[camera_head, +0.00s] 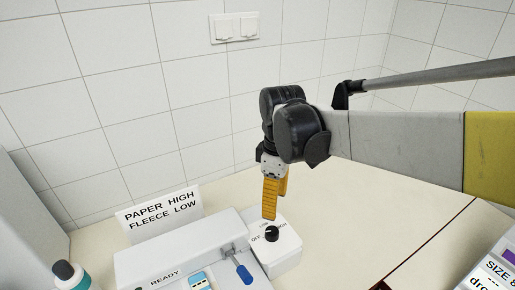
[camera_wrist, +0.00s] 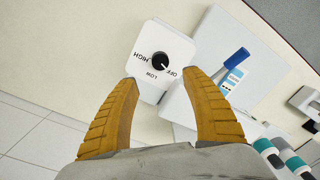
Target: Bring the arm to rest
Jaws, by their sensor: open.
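My gripper (camera_wrist: 163,100) is open and empty, with its two orange fingers apart in the wrist view. In the head view my gripper (camera_head: 270,215) points down from the bent arm, above a white control box (camera_head: 283,257). The box has a black knob (camera_head: 271,233) and the marks OFF, LOW and HIGH. In the wrist view the knob (camera_wrist: 159,61) lies just beyond the fingertips, with clear space between the fingers around it. Whether the fingertips touch the box cannot be told.
A white machine marked READY (camera_head: 150,262) stands left of the box, with a blue-handled lever (camera_head: 244,274). A sign (camera_head: 160,213) reads PAPER HIGH, FLEECE LOW. A bottle (camera_head: 68,275) is at lower left. The counter (camera_head: 370,225) right of the box is clear; the tiled wall is behind.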

